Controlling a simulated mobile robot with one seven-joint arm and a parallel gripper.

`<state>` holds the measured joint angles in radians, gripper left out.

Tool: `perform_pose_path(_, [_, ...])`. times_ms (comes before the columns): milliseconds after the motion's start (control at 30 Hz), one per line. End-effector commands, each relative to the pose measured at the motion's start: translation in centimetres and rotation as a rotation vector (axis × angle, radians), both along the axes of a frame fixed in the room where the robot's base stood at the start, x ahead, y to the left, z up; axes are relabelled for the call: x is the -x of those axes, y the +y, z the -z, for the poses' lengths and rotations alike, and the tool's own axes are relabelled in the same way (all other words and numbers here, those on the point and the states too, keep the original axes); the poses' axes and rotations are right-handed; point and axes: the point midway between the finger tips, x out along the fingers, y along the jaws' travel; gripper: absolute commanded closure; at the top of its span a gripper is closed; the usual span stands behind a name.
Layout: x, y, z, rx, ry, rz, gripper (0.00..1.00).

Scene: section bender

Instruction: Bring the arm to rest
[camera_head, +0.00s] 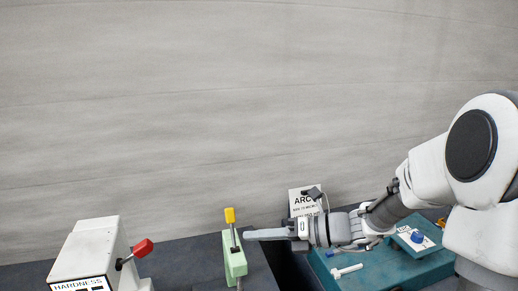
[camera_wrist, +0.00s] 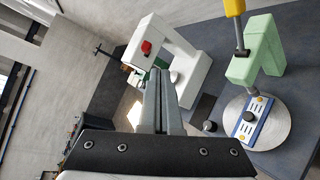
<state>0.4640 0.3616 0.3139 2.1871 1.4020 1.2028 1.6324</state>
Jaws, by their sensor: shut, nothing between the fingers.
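My arm reaches in from the right in the head view, bent at the elbow, with its forearm low and nearly level, pointing left. My gripper (camera_head: 248,236) is shut and empty, its fingertips close to the pale green press (camera_head: 234,258) with a yellow-handled lever (camera_head: 230,215). I cannot tell whether they touch it. In the wrist view my gripper (camera_wrist: 161,75) shows as two fingers together, with nothing between them. The green press (camera_wrist: 262,52) stands to the right of the fingers there, over a round metal plate (camera_wrist: 277,128).
A white hardness tester (camera_head: 90,252) with a red knob (camera_head: 143,248) stands at left. A teal bench unit (camera_head: 395,272) lies under my forearm, bearing a white T-shaped piece (camera_head: 346,271). The space above, before the grey wall, is clear.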

Motion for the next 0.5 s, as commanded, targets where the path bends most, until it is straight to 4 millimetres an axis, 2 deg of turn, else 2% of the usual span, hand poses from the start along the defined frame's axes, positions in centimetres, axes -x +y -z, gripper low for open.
perform_pose_path(33, [1.7, 0.5, 0.0, 0.095, -0.108, -0.081, 1.00])
perform_pose_path(233, [7.5, 0.4, 0.5, 0.428, -0.523, -0.430, 1.00])
perform_pose_path(500, [13.6, -2.7, 0.7, 0.797, -1.064, -0.958, 1.00])
